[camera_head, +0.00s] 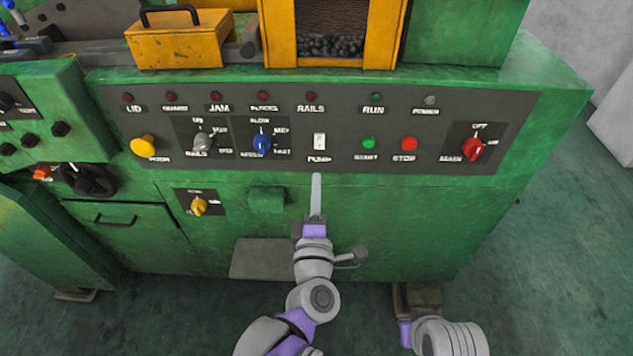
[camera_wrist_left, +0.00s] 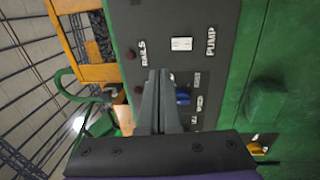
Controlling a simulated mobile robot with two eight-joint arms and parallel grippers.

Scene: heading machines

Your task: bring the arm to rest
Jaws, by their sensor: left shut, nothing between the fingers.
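My left gripper (camera_head: 316,180) is shut and empty, its narrow fingers pointing at the machine's front. In the head view its tips end just below the PUMP label, under the white pump switch (camera_head: 320,141). In the left wrist view the closed fingers (camera_wrist_left: 159,76) lie over the dark panel, with the pump switch (camera_wrist_left: 181,44) beyond their tips, up and to the right. They partly cover the blue knob there (camera_wrist_left: 183,96). I see no contact with the panel. Part of my right arm shows at the bottom of the head view; its gripper is not visible.
The control panel carries a yellow button (camera_head: 143,146), a blue knob (camera_head: 262,143), a green start button (camera_head: 368,143), a red stop button (camera_head: 409,143) and a red main switch (camera_head: 473,149). A yellow knob (camera_head: 199,207) sits lower left. Open floor (camera_head: 560,260) lies to the right.

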